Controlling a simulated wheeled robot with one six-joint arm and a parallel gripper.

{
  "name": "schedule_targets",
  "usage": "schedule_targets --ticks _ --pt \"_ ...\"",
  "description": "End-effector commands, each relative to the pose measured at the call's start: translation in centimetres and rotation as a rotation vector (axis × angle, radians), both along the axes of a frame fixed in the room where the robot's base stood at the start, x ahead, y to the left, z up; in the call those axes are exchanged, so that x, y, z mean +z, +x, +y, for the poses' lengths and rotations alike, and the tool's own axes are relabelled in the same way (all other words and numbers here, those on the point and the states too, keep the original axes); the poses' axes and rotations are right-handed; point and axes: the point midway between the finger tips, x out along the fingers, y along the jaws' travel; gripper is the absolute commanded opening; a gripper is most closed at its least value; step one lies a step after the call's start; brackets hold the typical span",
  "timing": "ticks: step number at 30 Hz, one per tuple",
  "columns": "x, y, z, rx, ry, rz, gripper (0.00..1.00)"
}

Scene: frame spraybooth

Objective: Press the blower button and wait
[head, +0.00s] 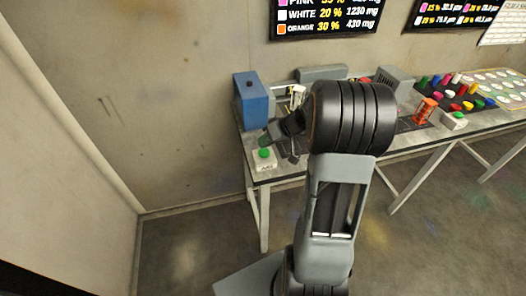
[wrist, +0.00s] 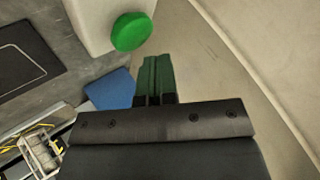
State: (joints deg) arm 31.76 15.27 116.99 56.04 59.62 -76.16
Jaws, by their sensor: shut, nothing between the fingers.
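The blower button is a green round button (head: 264,153) on a small white box (head: 265,163) with a dark label, at the front left corner of the table. In the wrist view the green button (wrist: 132,31) shows large at the upper middle, on its white housing (wrist: 88,22). My gripper (head: 265,140) is just above and behind the button in the head view. In the wrist view my gripper's fingertips (wrist: 157,62) are closed together, empty, just below the button. A gap shows between them and the button, though I cannot judge its depth.
A blue box (head: 251,101) stands at the table's back left; it also shows in the wrist view (wrist: 110,90). Behind my arm are grey machines (head: 394,84). Colored pots (head: 462,92), an orange-red stand (head: 425,110) and another white button box (head: 454,120) are on the right.

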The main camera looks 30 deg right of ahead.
Motion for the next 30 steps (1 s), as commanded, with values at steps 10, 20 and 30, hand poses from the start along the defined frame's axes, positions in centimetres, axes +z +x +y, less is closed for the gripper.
schedule_targets --ticks 10,20,30 --pt "-0.02 0.00 0.00 0.000 0.000 0.000 0.00" --pt "-0.68 -0.03 0.00 0.000 0.000 0.000 0.00" --pt "-0.85 -0.06 -0.01 0.000 0.000 0.000 0.00"
